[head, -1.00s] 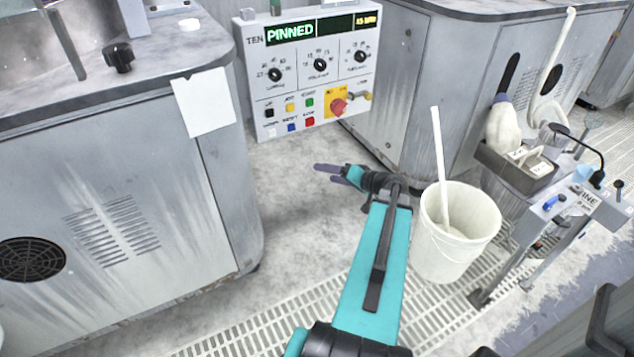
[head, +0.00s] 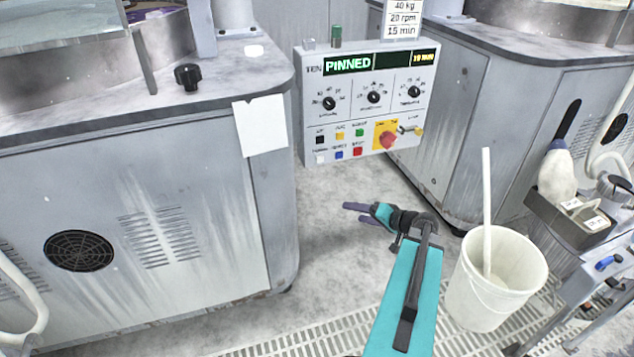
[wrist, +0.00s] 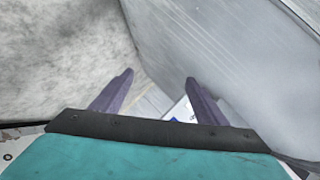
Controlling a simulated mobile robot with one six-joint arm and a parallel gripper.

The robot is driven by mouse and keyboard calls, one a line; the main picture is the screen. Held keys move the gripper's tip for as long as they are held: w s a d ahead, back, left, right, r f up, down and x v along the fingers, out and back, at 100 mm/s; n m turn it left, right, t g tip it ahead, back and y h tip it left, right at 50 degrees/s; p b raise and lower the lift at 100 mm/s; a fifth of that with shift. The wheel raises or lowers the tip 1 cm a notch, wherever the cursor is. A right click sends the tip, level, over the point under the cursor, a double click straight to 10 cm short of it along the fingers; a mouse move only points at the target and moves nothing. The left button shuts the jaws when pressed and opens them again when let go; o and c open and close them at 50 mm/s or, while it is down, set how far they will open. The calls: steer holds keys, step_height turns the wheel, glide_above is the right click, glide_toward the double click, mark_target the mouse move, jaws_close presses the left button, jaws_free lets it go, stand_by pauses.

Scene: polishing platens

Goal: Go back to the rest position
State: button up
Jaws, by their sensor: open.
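My gripper (head: 362,213) is in the head view at the end of my teal arm, below the control panel (head: 366,102) and between two grey machine cabinets. In the wrist view my gripper (wrist: 160,85) shows two purple fingers spread apart with nothing between them. It is empty and apart from the panel and the cabinets. The panel's display reads PINNED. It has three black knobs, several coloured buttons and a red knob on a yellow plate.
A white bucket (head: 494,278) with a pale stick stands right of my arm. The left cabinet (head: 150,230) and right cabinet (head: 455,120) flank the gap. A grey caddy (head: 570,222) is at the right. A floor grating (head: 300,335) runs along the front.

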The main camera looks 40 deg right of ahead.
steer(key=s+a+f+n+g+y+p, duration=0.1)
steer(key=a+f+g+p, duration=0.25)
steer(key=a, duration=0.65)
steer(key=a+f+n+g+y+p, duration=0.2)
steer(key=a+f+g+p, duration=0.15)
steer(key=a, duration=0.75)
steer(key=s+a+f+n+g+y+p, duration=0.1)
steer(key=a+f+g+p, duration=0.25)
steer(key=a, duration=0.65)
steer(key=s+a+n+g+h+p, duration=0.3)
steer(key=s+a, duration=0.3)
steer(key=s, duration=0.4)
steer(key=s+a+f+n+g+h+p, duration=0.1)
steer(key=s+a+n+g+h+p, duration=0.1)
steer(key=s+a+p, duration=0.4)
steer(key=s+g+h, duration=0.1)
steer(key=s+g, duration=0.1)
steer(key=s, duration=0.2)
steer(key=shift+s+a+n+g, duration=0.25)
steer(key=shift+a+n+g, duration=0.1)
steer(key=shift+a+n, duration=0.05)
steer(key=shift+f, duration=0.1)
steer(key=shift+c, duration=0.4)
